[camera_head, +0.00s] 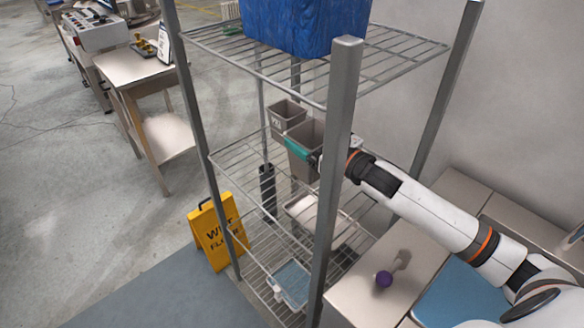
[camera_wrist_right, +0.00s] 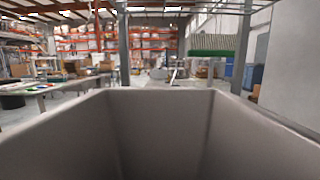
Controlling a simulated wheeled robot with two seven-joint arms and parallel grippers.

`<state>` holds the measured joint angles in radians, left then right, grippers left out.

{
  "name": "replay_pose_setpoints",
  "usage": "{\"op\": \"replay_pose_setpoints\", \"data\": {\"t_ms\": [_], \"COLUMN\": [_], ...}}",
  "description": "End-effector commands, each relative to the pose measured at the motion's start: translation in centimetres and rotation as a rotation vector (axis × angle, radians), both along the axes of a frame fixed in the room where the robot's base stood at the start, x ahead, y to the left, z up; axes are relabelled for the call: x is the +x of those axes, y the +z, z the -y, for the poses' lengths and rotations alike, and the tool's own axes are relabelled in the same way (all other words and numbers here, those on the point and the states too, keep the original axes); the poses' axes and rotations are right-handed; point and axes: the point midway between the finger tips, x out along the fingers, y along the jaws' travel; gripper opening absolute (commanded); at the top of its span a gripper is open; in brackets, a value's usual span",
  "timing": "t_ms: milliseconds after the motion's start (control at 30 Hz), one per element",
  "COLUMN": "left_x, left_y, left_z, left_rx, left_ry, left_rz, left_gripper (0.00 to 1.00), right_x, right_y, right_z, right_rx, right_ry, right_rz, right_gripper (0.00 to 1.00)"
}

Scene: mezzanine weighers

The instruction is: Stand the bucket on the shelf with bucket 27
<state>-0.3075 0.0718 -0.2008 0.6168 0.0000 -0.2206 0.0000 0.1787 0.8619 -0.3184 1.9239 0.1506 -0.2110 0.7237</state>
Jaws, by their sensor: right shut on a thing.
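The bucket (camera_head: 303,136) is grey and open-topped, with a teal patch on its front, at the middle wire shelf (camera_head: 236,158). My right gripper (camera_head: 321,160) is shut on it, partly hidden behind the front post. The held bucket looks upright; I cannot tell whether its base touches the shelf. Another grey bucket (camera_head: 285,117) with a dark label, too small to read surely, stands on that shelf just behind and left of it. In the right wrist view, the held bucket's inside (camera_wrist_right: 200,130) fills the lower half and looks empty. My left gripper is out of view.
The rack's front post (camera_head: 338,130) stands close beside my right gripper. A blue bin (camera_head: 300,22) sits on the top shelf. Trays (camera_head: 318,222) lie lower down. A yellow wet floor sign (camera_head: 218,235) stands left of the rack. Left part of the middle shelf is clear.

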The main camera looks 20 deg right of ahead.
Motion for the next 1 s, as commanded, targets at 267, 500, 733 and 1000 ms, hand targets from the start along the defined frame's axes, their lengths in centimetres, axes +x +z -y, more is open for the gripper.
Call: {"op": "replay_pose_setpoints", "data": {"t_ms": [267, 500, 733, 1000], "left_x": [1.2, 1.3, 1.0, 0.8], "left_y": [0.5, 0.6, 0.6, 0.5], "left_z": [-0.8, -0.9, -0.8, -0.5], "left_rx": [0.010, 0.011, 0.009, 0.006], "left_ry": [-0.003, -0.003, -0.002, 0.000], "left_rz": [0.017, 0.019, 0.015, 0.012], "left_gripper": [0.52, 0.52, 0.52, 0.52], "right_x": [0.0, 0.0, -0.1, -0.1], "right_y": [-4.2, -6.6, -8.3, -8.7], "right_z": [-0.1, -0.1, -0.1, -0.1], "right_rx": [0.002, 0.003, 0.001, 0.001], "right_ry": [0.000, -0.001, 0.001, 0.000], "right_rz": [-0.001, -0.003, 0.000, -0.004], "right_gripper": [0.49, 0.49, 0.49, 0.95]}}
